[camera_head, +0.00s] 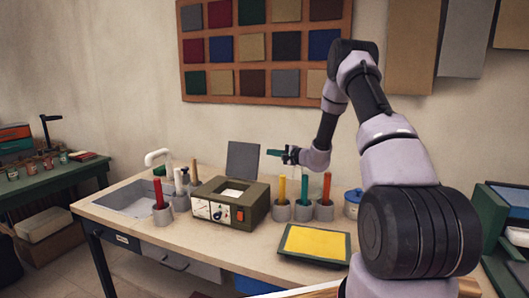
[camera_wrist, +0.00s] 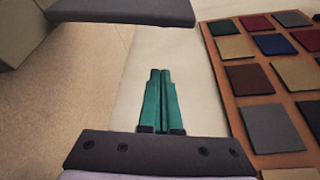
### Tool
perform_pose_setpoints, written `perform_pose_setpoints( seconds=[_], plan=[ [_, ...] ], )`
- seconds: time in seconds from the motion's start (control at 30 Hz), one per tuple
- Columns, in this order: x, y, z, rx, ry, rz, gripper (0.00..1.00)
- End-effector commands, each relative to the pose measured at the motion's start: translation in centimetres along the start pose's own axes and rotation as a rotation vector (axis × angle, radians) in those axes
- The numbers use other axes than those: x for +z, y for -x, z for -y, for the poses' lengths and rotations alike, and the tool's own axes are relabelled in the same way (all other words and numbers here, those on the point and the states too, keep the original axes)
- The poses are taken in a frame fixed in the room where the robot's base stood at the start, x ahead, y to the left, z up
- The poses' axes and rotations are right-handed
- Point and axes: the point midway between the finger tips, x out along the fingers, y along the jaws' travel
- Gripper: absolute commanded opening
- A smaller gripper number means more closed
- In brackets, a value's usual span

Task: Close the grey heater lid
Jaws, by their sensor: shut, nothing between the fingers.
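The grey heater lid (camera_head: 243,164) stands open and roughly upright at the back of the heater (camera_head: 230,203), an olive-brown box with dials and an orange switch on its front. The heater's top opening shows pale inside. My gripper (camera_head: 270,152), with green fingers, is shut and empty. In the head view it is just right of the raised lid, near its upper half, with a small gap seeming to lie between them. In the wrist view the shut fingers (camera_wrist: 159,98) point up the picture, and the dark grey lid (camera_wrist: 125,11) crosses the top.
Several grey holders with coloured handles stand beside the heater, including yellow, green and red ones (camera_head: 304,208) on its right. A green tray with a yellow pad (camera_head: 316,243) lies at the front right. A swatch board (camera_head: 265,50) hangs on the wall.

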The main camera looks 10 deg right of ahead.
Motion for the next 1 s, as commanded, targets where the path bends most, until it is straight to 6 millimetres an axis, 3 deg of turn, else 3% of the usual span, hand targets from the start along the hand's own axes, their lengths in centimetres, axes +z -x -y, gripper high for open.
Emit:
perform_pose_setpoints(
  seconds=[0.5, 0.8, 1.0],
  plan=[
    [0.1, -9.2, -0.1, 0.0, 0.0, 0.002, 0.0],
    [3.4, -7.9, 0.0, 0.001, -0.002, 0.002, 0.0],
    [3.9, -7.7, 0.0, 0.001, 0.0, 0.001, 0.0]
  ],
)
